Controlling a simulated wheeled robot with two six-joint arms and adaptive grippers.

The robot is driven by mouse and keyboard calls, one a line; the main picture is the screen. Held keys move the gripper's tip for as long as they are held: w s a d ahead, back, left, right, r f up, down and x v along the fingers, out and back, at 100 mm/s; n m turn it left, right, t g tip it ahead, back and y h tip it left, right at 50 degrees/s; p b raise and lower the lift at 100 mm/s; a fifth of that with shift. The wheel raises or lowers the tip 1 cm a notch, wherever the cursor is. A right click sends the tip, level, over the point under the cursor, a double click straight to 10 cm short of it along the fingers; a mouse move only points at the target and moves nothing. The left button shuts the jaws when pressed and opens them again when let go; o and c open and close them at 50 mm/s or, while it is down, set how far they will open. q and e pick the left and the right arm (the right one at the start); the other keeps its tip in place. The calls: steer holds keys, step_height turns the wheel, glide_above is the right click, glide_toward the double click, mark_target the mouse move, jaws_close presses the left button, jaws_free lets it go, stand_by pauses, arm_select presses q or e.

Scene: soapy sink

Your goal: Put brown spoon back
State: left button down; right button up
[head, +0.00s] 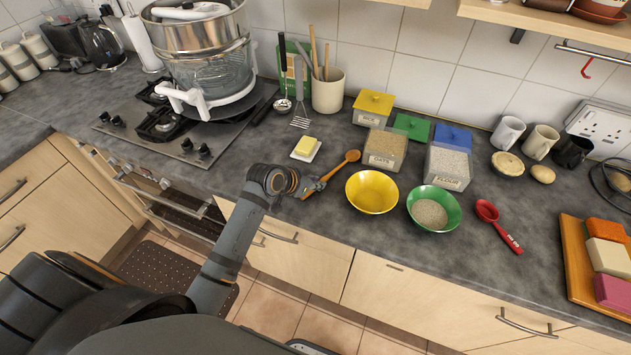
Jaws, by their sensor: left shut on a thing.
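The brown wooden spoon (338,167) is over the grey counter, its round bowl pointing up and to the right. My left gripper (312,187) is shut on the lower end of its handle. I cannot tell whether the spoon touches the counter. My right gripper is not in view.
A butter dish (306,150) lies just left of the spoon, and a yellow bowl (372,192) and green bowl (434,208) lie right of it. Lidded canisters (385,148) stand behind. A stacked pot (203,60) sits on the stove at left. A red spoon (497,224) lies farther right.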

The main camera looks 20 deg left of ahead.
arm_select(q)
steer(key=shift+f, duration=0.1)
steer(key=c, duration=1.6)
jaws_free()
steer(key=v, duration=1.2)
